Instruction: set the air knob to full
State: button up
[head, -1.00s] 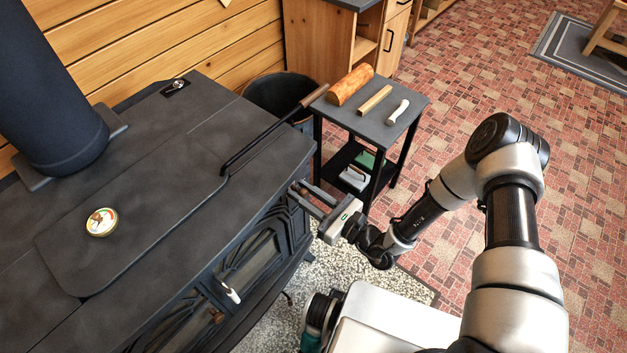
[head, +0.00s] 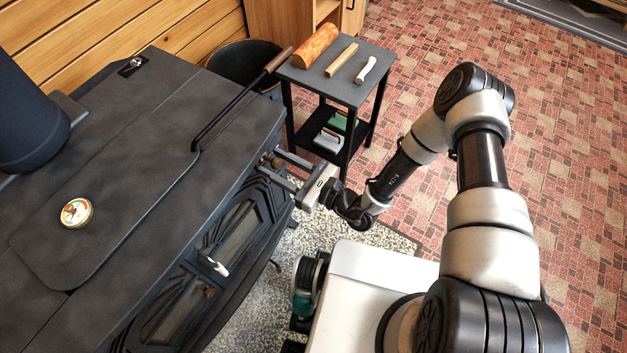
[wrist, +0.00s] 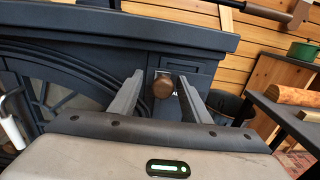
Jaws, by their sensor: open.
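The air knob (wrist: 163,86) is a round brown knob on the dark stove's front, at the upper right corner of that face. A small plate with partly hidden lettering is beside it. My gripper (wrist: 160,80) is open, with one finger on each side of the knob in the wrist view. I cannot tell whether either finger touches it. In the head view my gripper (head: 277,166) is at the stove's front right corner, and the knob is mostly hidden there. The stove (head: 130,165) fills the left of the head view.
A poker-like handled rod (head: 235,100) lies over the stove top, its wooden end overhanging towards a small side table (head: 345,88). A round gauge (head: 76,212) sits on the stove top. A door handle (head: 214,266) sticks out from the stove front. Open brick-patterned floor (head: 570,150) is at right.

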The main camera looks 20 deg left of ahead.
jog(key=p+v, duration=0.1)
jog(key=v, duration=1.6)
jog(key=shift+r, duration=0.1)
